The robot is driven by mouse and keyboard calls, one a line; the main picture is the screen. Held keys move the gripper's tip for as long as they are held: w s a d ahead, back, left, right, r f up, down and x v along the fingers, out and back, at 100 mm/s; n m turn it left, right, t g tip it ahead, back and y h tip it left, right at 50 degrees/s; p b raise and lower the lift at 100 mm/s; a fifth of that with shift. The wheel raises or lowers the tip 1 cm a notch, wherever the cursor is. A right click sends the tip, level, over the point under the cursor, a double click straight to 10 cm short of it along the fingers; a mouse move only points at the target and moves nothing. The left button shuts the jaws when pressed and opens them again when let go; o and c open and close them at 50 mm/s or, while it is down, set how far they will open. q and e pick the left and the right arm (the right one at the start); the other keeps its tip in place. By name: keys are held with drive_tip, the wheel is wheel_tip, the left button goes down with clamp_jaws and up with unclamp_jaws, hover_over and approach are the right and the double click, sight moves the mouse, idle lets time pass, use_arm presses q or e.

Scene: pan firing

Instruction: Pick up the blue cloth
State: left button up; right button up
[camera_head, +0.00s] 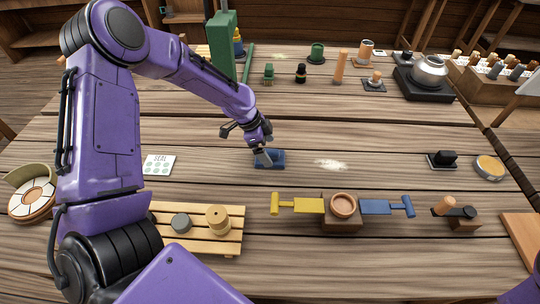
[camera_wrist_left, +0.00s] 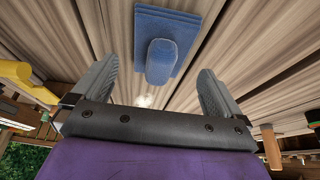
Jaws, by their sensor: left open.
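The blue cloth (camera_head: 276,160) lies on the wooden table near the middle in the head view. It looks like a flat blue rectangle with a raised block in its centre, and it also shows in the left wrist view (camera_wrist_left: 168,20). My left gripper (camera_head: 266,158) is at the cloth in the head view and hides part of it. In the left wrist view the fingers of my left gripper (camera_wrist_left: 155,88) are spread apart, with the raised block beyond and between them; nothing is held. Only a bit of my right arm shows at the lower right of the head view; its gripper is out of view.
A white powder patch (camera_head: 330,165) lies right of the cloth. In front stand a wooden block with a bowl (camera_head: 343,206), a yellow paddle (camera_head: 300,205), a blue paddle (camera_head: 385,207) and a slatted rack (camera_head: 228,238). A white card (camera_head: 158,165) lies left. Table around the cloth is mostly clear.

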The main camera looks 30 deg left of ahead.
sight(268, 150)
use_arm(q)
drive_tip(key=shift+x, duration=1.6)
drive_tip(key=shift+s+r, duration=0.1)
drive_tip(key=shift+s, duration=0.05)
drive_tip(key=c, duration=1.1)
use_arm(e)
drive_tip(key=shift+r, duration=0.4)
drive_tip(key=shift+f, duration=0.1)
